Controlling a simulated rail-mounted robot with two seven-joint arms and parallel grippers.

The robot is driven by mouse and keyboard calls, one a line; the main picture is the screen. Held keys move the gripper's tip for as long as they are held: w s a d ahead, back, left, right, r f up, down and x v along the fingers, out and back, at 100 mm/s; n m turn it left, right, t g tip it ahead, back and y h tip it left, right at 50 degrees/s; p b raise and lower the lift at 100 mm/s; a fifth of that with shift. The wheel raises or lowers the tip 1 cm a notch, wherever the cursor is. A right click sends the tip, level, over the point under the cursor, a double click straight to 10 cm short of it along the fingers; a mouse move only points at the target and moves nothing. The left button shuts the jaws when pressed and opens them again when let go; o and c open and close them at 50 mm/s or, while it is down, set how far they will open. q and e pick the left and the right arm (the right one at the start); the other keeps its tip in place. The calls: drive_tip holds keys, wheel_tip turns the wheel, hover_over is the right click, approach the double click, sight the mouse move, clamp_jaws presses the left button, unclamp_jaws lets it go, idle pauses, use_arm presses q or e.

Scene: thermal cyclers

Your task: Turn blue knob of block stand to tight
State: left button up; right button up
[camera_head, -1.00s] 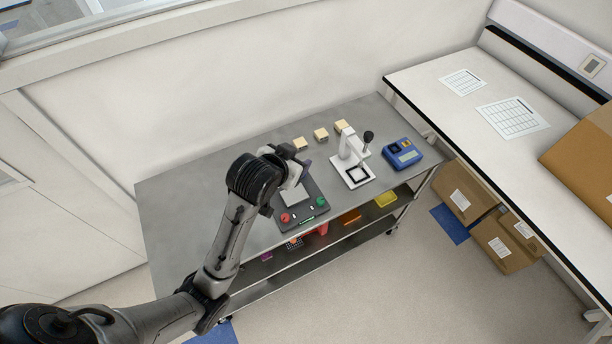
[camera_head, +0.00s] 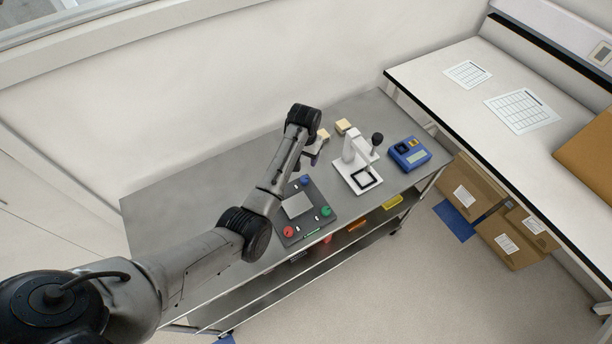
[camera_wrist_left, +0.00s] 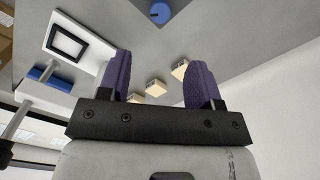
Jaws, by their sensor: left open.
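The block stand (camera_head: 318,200) is a dark plate on the grey metal table, with a light grey block (camera_head: 297,205) in its middle. Its blue knob (camera_head: 305,181) is at the back corner; the red knob (camera_head: 288,231) and green knob (camera_head: 326,211) are toward the front. My right gripper is not in view.
A white stand device (camera_head: 356,165) with a black knob and a blue device (camera_head: 409,154) stand right of the block stand. Small beige blocks (camera_head: 344,126) lie along the back. The table's left part is clear. A shelf below holds coloured items.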

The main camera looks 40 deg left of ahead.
sight(305, 178)
use_arm(q)
wheel_tip(305, 178, down, 13)
drive_tip(key=shift+r+b, duration=0.1)
drive_tip(key=shift+b, duration=0.85)
drive_tip(key=c, duration=0.9)
drive_tip(key=shift+c, duration=0.2)
